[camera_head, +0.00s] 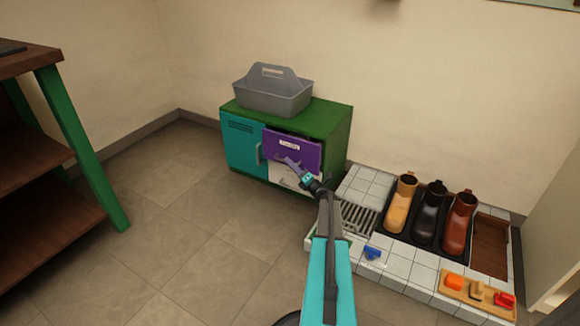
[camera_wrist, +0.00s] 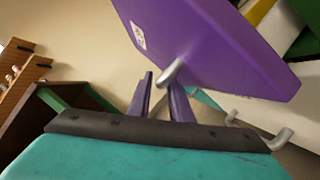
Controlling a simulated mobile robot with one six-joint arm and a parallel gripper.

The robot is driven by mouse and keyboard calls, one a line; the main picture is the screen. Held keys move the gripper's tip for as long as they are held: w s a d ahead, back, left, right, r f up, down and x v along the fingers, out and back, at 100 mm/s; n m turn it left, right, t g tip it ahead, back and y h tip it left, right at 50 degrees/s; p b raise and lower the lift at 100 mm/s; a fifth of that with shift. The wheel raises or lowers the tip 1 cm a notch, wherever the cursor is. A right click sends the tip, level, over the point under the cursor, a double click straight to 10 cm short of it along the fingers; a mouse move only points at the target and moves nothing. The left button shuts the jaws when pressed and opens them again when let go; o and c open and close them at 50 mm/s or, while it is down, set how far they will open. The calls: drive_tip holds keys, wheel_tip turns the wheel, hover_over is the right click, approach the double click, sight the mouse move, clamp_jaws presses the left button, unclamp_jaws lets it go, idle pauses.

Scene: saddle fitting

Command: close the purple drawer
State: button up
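The purple drawer (camera_head: 305,152) is in the upper right of a green cabinet (camera_head: 325,118). Its front stands out from the cabinet, with a dark gap above it, so it is partly open. A white label is on its front. In the wrist view the purple drawer (camera_wrist: 225,45) fills the upper right, with a grey bar handle (camera_wrist: 174,72). My gripper (camera_head: 291,163) is at the drawer's front. In the wrist view my gripper (camera_wrist: 163,88) has its two purple fingers apart, close to the handle. I cannot tell whether they touch it.
A grey caddy (camera_head: 270,92) stands on the cabinet. A teal door (camera_head: 240,145) is left of the drawer, and a white drawer (camera_head: 285,177) is below. A tiled platform with boots (camera_head: 430,215) is at right. A wooden shelf (camera_head: 35,150) is at left. Floor between is clear.

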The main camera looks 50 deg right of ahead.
sight(298, 161)
drive_tip(key=shift+w+d+r, duration=0.1)
drive_tip(key=shift+w+r, duration=0.05)
drive_tip(key=shift+w, duration=0.3)
clamp_jaws()
drive_tip(key=shift+w+d, duration=0.25)
drive_tip(key=shift+d, duration=0.8)
drive_tip(key=shift+w+d, duration=0.2)
drive_tip(key=shift+d, duration=0.8)
unclamp_jaws()
